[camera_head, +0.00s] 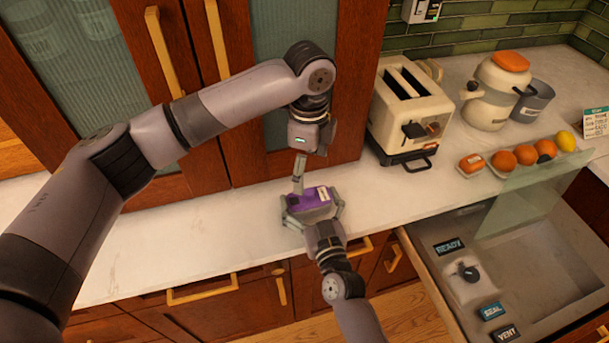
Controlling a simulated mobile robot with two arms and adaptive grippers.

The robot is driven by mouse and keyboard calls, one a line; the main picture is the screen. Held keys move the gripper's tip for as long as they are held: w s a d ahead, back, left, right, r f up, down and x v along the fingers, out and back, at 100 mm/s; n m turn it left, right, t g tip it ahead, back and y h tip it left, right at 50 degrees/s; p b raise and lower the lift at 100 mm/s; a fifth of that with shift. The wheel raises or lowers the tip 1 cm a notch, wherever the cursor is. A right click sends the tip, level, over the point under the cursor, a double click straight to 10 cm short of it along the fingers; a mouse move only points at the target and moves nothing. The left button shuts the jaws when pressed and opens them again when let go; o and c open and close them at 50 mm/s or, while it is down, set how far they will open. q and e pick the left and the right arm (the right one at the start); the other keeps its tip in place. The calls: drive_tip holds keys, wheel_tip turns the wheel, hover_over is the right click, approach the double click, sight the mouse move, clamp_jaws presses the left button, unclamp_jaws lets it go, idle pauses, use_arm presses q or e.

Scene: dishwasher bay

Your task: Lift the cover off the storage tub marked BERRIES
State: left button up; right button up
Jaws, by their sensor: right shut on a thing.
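A small purple tub (311,201) with a pale label sits on the white counter near its front edge, seen from above. The label is too small to read, and I cannot make out the seam between cover and tub. My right gripper (311,208) comes from the front edge and is shut on the purple tub, one finger at each side. My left gripper (299,170) hangs above the back of the tub, its fingers pointing down at or close to the top. Whether they touch it or are open is unclear.
A cream toaster (411,108) stands right of the tub. A sunken unit with a glass panel (532,192) lies front right. The counter left is clear.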

sight(301, 199)
use_arm(q)
drive_tip(key=r+n, duration=0.1)
drive_tip(key=n, duration=0.1)
drive_tip(key=a+r+n, duration=0.1)
drive_tip(key=n, duration=0.1)
drive_tip(key=shift+s+r+n, duration=0.15)
drive_tip(key=shift+r+n, duration=0.05)
drive_tip(key=shift+n, duration=0.2)
drive_tip(key=c, duration=0.4)
drive_tip(key=shift+o, duration=0.2)
drive_tip(key=f, duration=0.3)
drive_tip(key=f+n, duration=0.1)
drive_tip(key=f, duration=0.3)
drive_tip(key=f+n, duration=0.1)
drive_tip(key=f, duration=0.3)
drive_tip(key=shift+s+a, duration=0.1)
drive_tip(key=shift+a, duration=0.15)
drive_tip(key=c, duration=1.4)
drive_tip(key=shift+r, duration=0.15)
drive_tip(key=shift+r, duration=1)
